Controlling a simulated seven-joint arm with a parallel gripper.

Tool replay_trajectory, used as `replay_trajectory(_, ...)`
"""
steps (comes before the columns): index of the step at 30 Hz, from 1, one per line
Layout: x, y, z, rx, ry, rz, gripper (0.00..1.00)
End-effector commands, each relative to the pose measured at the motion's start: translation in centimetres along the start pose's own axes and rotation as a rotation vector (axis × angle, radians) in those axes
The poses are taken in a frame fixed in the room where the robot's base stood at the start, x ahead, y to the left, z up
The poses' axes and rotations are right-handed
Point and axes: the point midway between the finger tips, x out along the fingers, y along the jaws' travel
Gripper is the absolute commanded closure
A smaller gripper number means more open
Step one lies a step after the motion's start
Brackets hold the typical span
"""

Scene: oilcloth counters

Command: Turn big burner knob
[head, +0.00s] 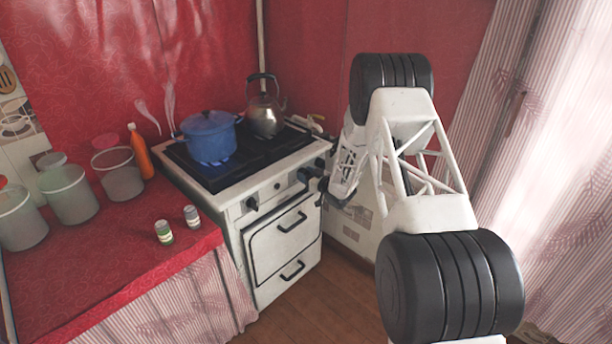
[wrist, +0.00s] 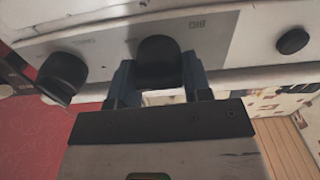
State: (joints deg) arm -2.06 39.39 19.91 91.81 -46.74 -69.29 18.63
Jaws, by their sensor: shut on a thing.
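The big burner knob (wrist: 158,58) is a black round knob on the stove's pale front panel, with a small "BIG" label beside it in the wrist view. My gripper (wrist: 159,78) has its two blue-grey fingers on either side of this knob and is shut on it. In the head view my gripper (head: 323,187) is at the right part of the stove front (head: 283,188), partly hidden by its own dark shape. Another black knob (wrist: 62,76) is left of the held one, and a smaller one (wrist: 292,41) is to the right.
A blue pot (head: 209,138) stands over a blue flame on the black stovetop, with a metal kettle (head: 265,117) behind. The red counter (head: 105,255) at left holds jars, an orange bottle (head: 140,150) and two shakers. Oven handles (head: 292,222) stick out below the panel.

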Motion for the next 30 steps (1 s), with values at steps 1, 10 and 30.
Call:
replay_trajectory(1, -0.02, -0.06, -0.02, -0.02, 0.0, -0.001, 0.79)
replay_trajectory(10, -0.06, -0.14, -0.01, -0.223, 0.0, -0.001, 0.79)
replay_trajectory(30, -0.09, -0.19, 0.11, -0.363, -0.001, 0.0, 0.43)
